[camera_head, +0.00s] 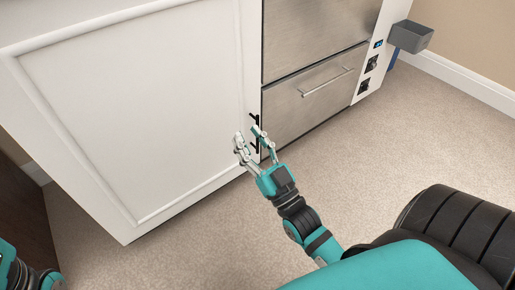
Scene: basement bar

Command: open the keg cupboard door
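The white cupboard door (130,110) with a raised panel border fills the left of the head view and looks shut. A slim black upright handle (254,119) sits at the door's right edge, partly hidden by a finger of my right gripper. My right gripper (248,134) is at the handle with its two fingers apart. One finger is left of the handle and the other overlaps it in the picture. I cannot tell whether either touches it. Only a piece of my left arm shows in the lower left corner; its gripper is out of view.
Right of the door is a steel appliance with a drawer (315,100) and a bar handle (327,83). A grey box (411,36) sticks out from the white side panel. A dark brown surface (22,215) stands at the left. The carpet (400,140) at the right is clear.

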